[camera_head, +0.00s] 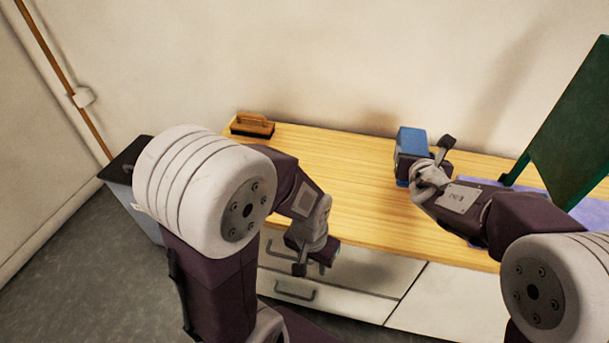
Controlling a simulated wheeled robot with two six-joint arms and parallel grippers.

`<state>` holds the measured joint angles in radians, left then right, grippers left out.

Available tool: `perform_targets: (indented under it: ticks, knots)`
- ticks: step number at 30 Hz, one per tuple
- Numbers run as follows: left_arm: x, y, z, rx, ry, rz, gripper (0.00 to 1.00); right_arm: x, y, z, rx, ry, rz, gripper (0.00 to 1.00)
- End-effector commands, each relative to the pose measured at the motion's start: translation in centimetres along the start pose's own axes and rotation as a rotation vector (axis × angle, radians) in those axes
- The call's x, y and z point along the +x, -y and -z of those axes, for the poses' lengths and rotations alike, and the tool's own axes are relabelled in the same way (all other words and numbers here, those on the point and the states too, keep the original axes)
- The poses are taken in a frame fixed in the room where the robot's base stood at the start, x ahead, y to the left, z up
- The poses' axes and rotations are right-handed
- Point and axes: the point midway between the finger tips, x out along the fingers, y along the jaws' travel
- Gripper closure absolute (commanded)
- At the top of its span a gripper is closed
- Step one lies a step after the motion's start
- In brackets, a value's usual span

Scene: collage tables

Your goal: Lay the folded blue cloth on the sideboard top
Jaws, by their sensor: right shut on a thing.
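The folded blue cloth (410,142) is a compact blue bundle over the back middle of the sideboard top. My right gripper (432,160) is shut on it from the right. A small blue part also shows below the gripper, close to the wood; whether the cloth touches the top cannot be told. The sideboard top (340,170) is light wood, over pale drawers and doors. My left gripper (314,258) is empty, pointing down in front of the sideboard's front edge, with its fingers apart.
A green board (572,125) stands at the right, near a lilac mat (588,210). A grey bin (122,185) is on the floor at left. The middle of the top is clear.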

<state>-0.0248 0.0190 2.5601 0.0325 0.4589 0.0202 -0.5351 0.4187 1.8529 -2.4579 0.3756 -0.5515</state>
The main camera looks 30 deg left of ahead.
Motion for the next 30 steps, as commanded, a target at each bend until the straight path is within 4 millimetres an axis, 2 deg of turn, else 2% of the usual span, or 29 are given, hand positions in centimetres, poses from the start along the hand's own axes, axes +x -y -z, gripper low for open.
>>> perform_targets:
  ticks: [4,12,15,18,23,30]
  knots:
    - [-0.2,0.0,0.0,0.0,0.0,0.0,0.64,-0.1,-1.5,0.9,0.0,-0.003,-0.004,0.72]
    - [0.3,0.0,0.0,0.0,0.0,0.0,0.64,-0.4,-8.6,6.0,-0.002,-0.003,-0.005,0.72]
    - [0.5,0.0,-0.1,0.0,0.0,0.0,0.64,-0.5,-10.2,7.2,0.0,-0.002,-0.002,0.72]
    - [0.5,0.0,-0.1,0.0,0.0,0.0,0.64,-0.6,-11.1,7.7,0.001,0.0,0.0,0.72]
    - [0.7,0.0,-0.1,0.0,0.0,0.0,0.64,-0.5,-11.2,8.0,0.002,0.0,0.002,0.72]
    - [2.7,0.1,-0.3,0.0,0.0,0.0,0.64,1.0,-11.2,11.7,0.001,-0.002,0.001,0.72]
